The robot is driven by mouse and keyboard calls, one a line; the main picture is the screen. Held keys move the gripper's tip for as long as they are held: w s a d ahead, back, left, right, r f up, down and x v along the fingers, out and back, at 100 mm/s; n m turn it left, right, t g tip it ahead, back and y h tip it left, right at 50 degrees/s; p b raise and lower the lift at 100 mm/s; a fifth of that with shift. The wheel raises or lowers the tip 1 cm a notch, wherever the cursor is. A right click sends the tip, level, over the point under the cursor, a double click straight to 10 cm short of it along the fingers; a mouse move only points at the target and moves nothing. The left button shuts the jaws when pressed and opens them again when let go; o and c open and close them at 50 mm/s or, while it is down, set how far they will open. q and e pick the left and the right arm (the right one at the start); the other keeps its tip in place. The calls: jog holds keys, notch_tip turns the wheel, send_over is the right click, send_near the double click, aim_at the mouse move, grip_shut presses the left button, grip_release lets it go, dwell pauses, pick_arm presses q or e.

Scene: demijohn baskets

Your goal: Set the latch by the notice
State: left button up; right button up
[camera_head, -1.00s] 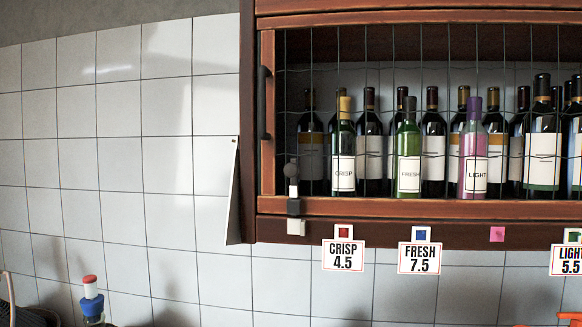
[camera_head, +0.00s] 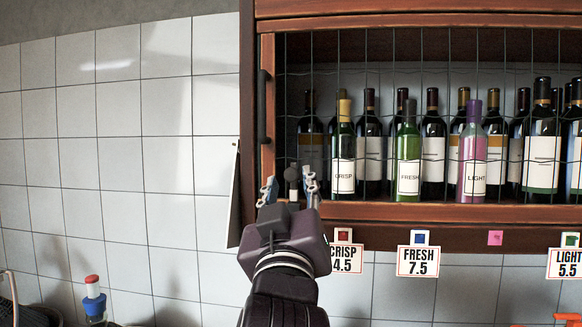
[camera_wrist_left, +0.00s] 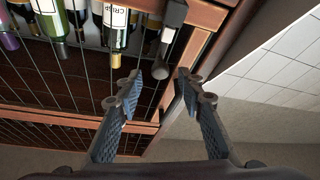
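The latch (camera_head: 292,175) is a dark knob on a short lever at the lower left corner of the cabinet's wire-mesh door; its lower part is hidden behind my left gripper. In the left wrist view the latch (camera_wrist_left: 174,14) shows beyond the fingers, as a dark block with a paler part. My left gripper (camera_head: 290,188) is open, with one fingertip on each side of the latch in the head view; contact cannot be told. Its spread, empty fingers also show in the left wrist view (camera_wrist_left: 160,78). A thin pale board, perhaps the notice (camera_head: 234,193), hangs nearly edge-on at the cabinet's left side; its face is unreadable.
Bottles stand behind the mesh, including the CRISP (camera_head: 342,155), FRESH (camera_head: 408,155) and LIGHT (camera_head: 472,155) ones. Price cards hang below, such as FRESH 7.5 (camera_head: 417,261). A black door handle (camera_head: 264,105) is above the latch. The tiled wall (camera_head: 120,160) at left is clear.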

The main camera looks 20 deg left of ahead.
aim_at(290, 176)
pick_arm(q)
jog(key=shift+p+x, duration=0.6)
jog(key=shift+x, duration=1.55)
grip_shut()
